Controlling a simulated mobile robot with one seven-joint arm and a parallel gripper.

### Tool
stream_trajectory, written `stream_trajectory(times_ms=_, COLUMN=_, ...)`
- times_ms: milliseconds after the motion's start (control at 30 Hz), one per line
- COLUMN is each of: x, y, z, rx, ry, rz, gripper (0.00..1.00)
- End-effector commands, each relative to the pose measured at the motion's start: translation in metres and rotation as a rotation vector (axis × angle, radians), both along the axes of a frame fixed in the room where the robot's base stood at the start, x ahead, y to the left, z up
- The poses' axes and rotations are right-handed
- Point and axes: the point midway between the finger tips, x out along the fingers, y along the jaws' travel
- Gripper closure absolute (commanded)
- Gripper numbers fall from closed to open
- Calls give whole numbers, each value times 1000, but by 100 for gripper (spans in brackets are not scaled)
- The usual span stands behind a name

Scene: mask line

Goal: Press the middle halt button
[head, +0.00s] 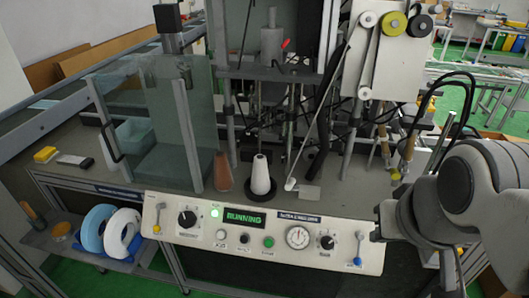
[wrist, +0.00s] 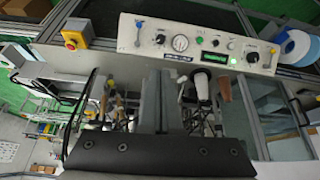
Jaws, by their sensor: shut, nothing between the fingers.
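The cream control panel (head: 180,242) runs along the front of the machine, with a lit green RUNNING display (head: 243,218). Below the display are three small round buttons: a white one (head: 221,234), a black middle one (head: 244,238) and a green one (head: 268,242). Their labels are too small to read. The panel appears turned around in the wrist view (wrist: 150,45), with the black button (wrist: 215,43) there too. My gripper (head: 381,222) is shut and empty at the panel's right end, apart from the buttons. Its fingers (wrist: 167,76) show in the wrist view.
A gauge (head: 298,237), knobs (head: 187,218) and a blue-tipped lever (head: 358,247) share the panel. A yellow box with a red button (wrist: 75,35) stands beyond the panel's end. Cones (head: 260,175) and a glass guard (head: 150,130) stand behind. Space before the panel is clear.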

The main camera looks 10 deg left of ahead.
Motion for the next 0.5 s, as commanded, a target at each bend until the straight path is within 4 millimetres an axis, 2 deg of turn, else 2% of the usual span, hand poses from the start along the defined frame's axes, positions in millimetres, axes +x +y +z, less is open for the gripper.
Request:
stream_trajectory(times_ms=367, x=0, y=0, z=0, rx=0, ry=0, rz=0, gripper=100)
stream_trajectory(times_ms=500, x=0, y=0, z=-8, rx=-33, ry=28, rz=46, gripper=100)
